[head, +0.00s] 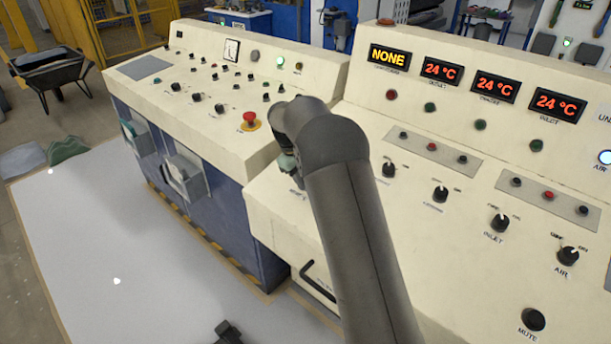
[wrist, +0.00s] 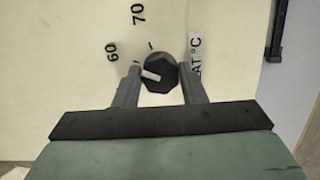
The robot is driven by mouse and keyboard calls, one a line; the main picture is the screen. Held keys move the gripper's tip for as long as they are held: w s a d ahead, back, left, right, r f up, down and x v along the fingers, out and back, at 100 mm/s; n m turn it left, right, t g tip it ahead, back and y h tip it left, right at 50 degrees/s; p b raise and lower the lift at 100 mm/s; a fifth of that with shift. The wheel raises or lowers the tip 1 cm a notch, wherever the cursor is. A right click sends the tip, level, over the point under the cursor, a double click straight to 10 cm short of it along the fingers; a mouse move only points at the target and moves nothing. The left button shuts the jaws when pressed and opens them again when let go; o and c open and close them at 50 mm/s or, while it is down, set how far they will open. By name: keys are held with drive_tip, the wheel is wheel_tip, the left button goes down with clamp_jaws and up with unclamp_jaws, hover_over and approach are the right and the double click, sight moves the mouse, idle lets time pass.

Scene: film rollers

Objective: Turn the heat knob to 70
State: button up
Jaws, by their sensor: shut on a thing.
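The heat knob (wrist: 166,66) is black and many-sided with a white pointer, in the upper middle of the wrist view. The pointer aims left and slightly up, near the small tick by the "60" mark (wrist: 112,52). The "70" mark (wrist: 138,14) is farther up, with its own tick above the knob. My gripper (wrist: 160,72) has one grey finger on each side of the knob and is shut on it. In the head view my arm hides the knob, and only a greenish part of my gripper (head: 288,163) shows.
The cream console (head: 275,205) carries other knobs, including the inlet knob (head: 499,219) and air knob (head: 568,256). A red emergency button (head: 250,119) stands left of my arm. The temperature displays (head: 494,87) read 24 °C; another (head: 389,58) reads NONE.

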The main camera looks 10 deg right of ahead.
drive_tip(key=m, duration=0.4)
drive_tip(key=shift+m+y, duration=0.3)
drive_tip(key=m, duration=0.4)
drive_tip(key=shift+m+y, duration=0.3)
drive_tip(key=shift+y, duration=0.1)
drive_tip(key=o, duration=1)
drive_tip(key=shift+r, duration=0.2)
wheel_tip(320, 180, up, 17)
drive_tip(key=a, duration=0.2)
drive_tip(key=shift+w+a+p, duration=0.15)
drive_tip(key=shift+a+p, duration=0.1)
drive_tip(key=shift+p, duration=0.1)
